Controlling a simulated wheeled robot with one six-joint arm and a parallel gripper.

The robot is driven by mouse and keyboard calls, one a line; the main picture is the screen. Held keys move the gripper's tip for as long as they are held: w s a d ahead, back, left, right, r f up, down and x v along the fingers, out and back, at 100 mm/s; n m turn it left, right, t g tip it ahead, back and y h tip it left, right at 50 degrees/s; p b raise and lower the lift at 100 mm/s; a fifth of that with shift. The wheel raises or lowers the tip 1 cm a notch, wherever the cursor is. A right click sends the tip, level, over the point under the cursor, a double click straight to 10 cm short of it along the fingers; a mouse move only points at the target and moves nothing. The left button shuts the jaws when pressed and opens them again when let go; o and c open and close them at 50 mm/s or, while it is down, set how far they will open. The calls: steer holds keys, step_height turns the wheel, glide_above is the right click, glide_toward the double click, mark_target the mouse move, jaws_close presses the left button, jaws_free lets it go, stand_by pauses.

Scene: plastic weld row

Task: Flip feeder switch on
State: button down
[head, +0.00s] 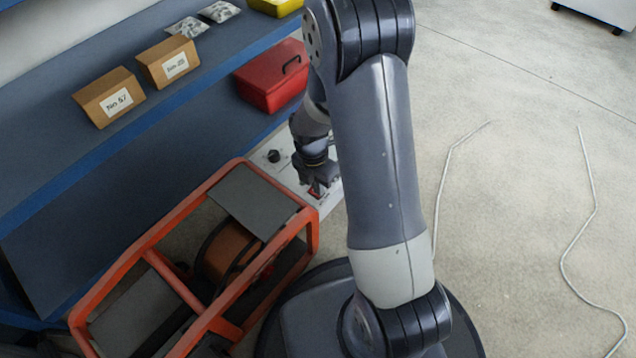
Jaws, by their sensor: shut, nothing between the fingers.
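The feeder switch looks to be the small red piece (315,191) on a light grey panel (332,205) beside the orange-framed machine. My gripper (318,188) is shut and empty, right at the red switch. I cannot tell whether it touches the switch or which way the switch is set, as the fingers partly cover it. A black round knob (273,156) sits on the same panel, left of my gripper. My arm hides the panel's right side.
The orange frame (185,205) holds a brown spool (228,252) and grey plates. A blue shelf (215,75) carries two cardboard bins (108,97), a red case (272,80) and small bags. Cables (446,170) lie on the open concrete floor at right.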

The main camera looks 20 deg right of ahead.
steer(key=shift+s+f, duration=0.1)
steer(key=shift+f, duration=0.1)
stand_by(0.3)
steer(key=shift+w+a+r+p, duration=0.2)
steer(key=shift+w+a+p, duration=0.25)
steer(key=shift+w, duration=0.25)
